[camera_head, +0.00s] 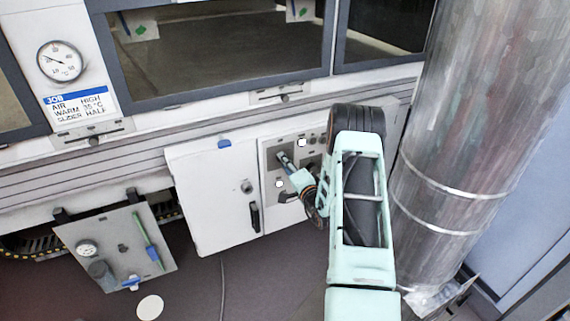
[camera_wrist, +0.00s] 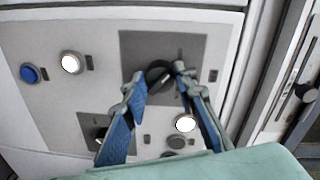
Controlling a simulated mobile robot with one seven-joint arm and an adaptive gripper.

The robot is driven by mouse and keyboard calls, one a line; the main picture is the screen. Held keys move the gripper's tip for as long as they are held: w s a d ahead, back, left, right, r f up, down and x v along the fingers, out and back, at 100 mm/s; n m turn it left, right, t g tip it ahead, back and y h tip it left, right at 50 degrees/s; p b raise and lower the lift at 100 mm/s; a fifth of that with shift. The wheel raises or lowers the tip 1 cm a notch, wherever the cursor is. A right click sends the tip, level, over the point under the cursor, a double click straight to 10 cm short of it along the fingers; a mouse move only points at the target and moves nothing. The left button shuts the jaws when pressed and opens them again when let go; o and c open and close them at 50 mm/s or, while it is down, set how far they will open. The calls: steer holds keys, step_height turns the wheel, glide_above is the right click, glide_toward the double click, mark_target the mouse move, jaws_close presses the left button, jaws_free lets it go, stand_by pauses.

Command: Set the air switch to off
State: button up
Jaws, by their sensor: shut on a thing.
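A black rotary knob (camera_wrist: 160,76) sits on a grey plate in the wrist view. My gripper (camera_wrist: 158,80) is shut on this knob, with one blue-padded finger on each side of it. In the head view my gripper (camera_head: 285,161) reaches the upper left part of the grey control panel (camera_head: 270,152) and hides most of the knob. No label is readable, so I cannot tell for certain that this is the air switch, nor its setting. A second dark knob (camera_wrist: 100,134) sits lower left in the wrist view, partly hidden by a finger.
White lamps (camera_wrist: 70,63) and a blue button (camera_wrist: 30,74) are near the knobs. A card (camera_head: 78,104) reads AIR HIGH, WARM 35°C, SLIDER HALF. A white cabinet door with a black handle (camera_head: 255,217) is left of the panel. A large metal duct (camera_head: 470,130) stands close right of my arm.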

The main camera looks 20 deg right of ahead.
steer(key=o, duration=1.2)
steer(key=shift+c, duration=0.2)
steer(key=s, duration=1.2)
steer(key=shift+d+r, duration=0.25)
steer(key=shift+r, duration=0.15)
